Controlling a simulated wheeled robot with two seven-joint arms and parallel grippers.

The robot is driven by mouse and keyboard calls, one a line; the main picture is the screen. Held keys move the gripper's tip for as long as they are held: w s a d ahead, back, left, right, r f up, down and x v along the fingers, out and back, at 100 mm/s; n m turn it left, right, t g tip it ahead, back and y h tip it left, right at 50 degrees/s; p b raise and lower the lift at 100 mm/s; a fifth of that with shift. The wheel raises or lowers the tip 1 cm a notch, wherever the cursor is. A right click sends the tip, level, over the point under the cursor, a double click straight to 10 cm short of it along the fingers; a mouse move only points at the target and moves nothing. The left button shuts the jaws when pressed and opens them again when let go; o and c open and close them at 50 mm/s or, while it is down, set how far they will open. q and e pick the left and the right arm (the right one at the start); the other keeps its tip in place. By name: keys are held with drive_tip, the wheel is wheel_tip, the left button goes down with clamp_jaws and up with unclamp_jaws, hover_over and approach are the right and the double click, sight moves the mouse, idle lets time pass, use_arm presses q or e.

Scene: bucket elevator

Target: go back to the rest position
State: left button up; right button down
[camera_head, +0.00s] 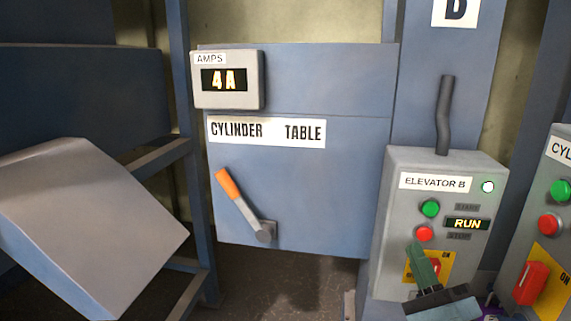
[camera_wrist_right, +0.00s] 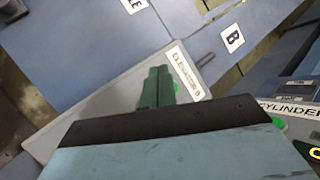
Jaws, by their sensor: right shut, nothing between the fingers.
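My right gripper (camera_head: 424,268) is at the lower right of the head view, in front of the lower part of the Elevator B control box (camera_head: 389,215). Its green fingers are together and empty, and they partly hide the red switch on its yellow plate (camera_head: 410,272). In the right wrist view the same shut fingers (camera_wrist_right: 157,88) point at the Elevator B box (camera_wrist_right: 62,132). I cannot tell whether they touch the box. My left gripper is not in view.
The box has a green button (camera_head: 431,208), a red button (camera_head: 424,234), a lit RUN display (camera_head: 467,224) and a white lamp. A second control box (camera_head: 540,235) stands to the right. A cylinder table panel (camera_head: 330,190) has an orange-handled lever (camera_head: 230,187) and an amps meter reading 4A (camera_head: 256,75).

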drive_tip(key=s+a+f+n+g+y, duration=0.1)
drive_tip(key=s+a+f+n+g, duration=0.2)
drive_tip(key=a+f+n+g, duration=0.25)
drive_tip(key=s+a+f+n+g+y, duration=0.1)
drive_tip(key=s+a+f+n+g, duration=0.2)
drive_tip(key=f+n+g, duration=0.35)
drive_tip(key=s+d+f+n+g+h, duration=0.3)
drive_tip(key=s+f+n+g, duration=0.15)
drive_tip(key=s+f, duration=0.35)
drive_tip(key=s+d+f+n+g+h, duration=0.3)
drive_tip(key=s+f+g, duration=0.25)
drive_tip(key=s, duration=0.55)
drive_tip(key=s+f+b+x, duration=0.1)
drive_tip(key=s+x, duration=0.2)
drive_tip(key=x, duration=0.9)
drive_tip(key=s+d+x, duration=0.1)
drive_tip(key=s+x, duration=0.1)
drive_tip(key=x, duration=1.1)
drive_tip(key=s+d+f+g+b, duration=0.1)
drive_tip(key=s+d+f, duration=0.1)
drive_tip(key=s+f, duration=1.5)
drive_tip(key=shift+s+d, duration=0.3)
drive_tip(key=shift+d, duration=0.05)
